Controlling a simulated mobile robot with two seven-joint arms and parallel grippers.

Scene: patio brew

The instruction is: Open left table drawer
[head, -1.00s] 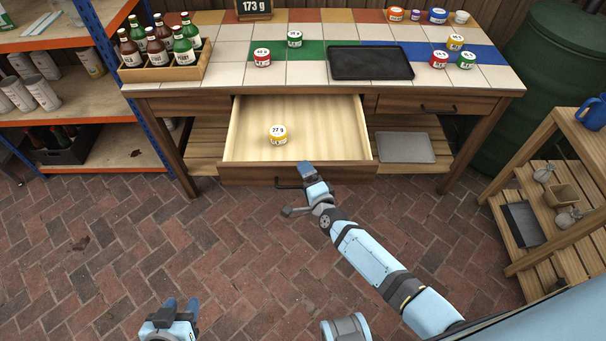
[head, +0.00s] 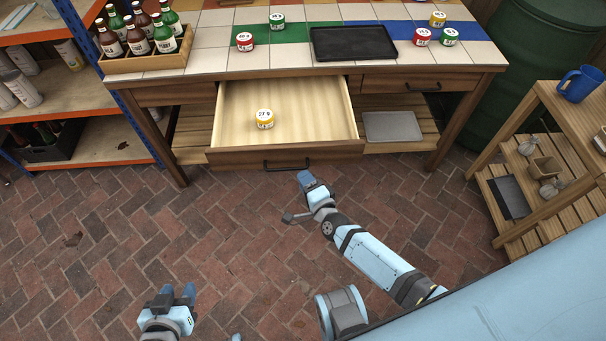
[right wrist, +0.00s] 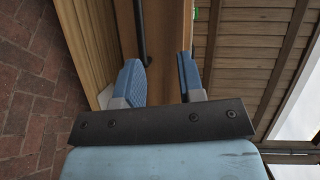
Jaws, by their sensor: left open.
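A wooden table drawer (head: 335,120) stands pulled out below the tiled tabletop, left of another drawer. Its dark bar handle (head: 287,165) is on the front panel. A yellow jar marked 27 g (head: 264,119) stands inside it. My right gripper (head: 307,179) is just in front of and below the handle, apart from it in the head view. In the right wrist view its two blue fingers (right wrist: 160,82) are spread, with a dark bar beyond them and nothing visibly gripped. My left gripper (head: 178,292) is open and empty over the brick floor, well away from the table.
The right drawer (head: 400,84) is closed. A black tray (head: 352,43), several jars and a bottle crate (head: 150,62) stand on the tabletop. A shelf rack (head: 100,150) is at left, and a wooden stand (head: 548,113) at right. The brick floor in front is clear.

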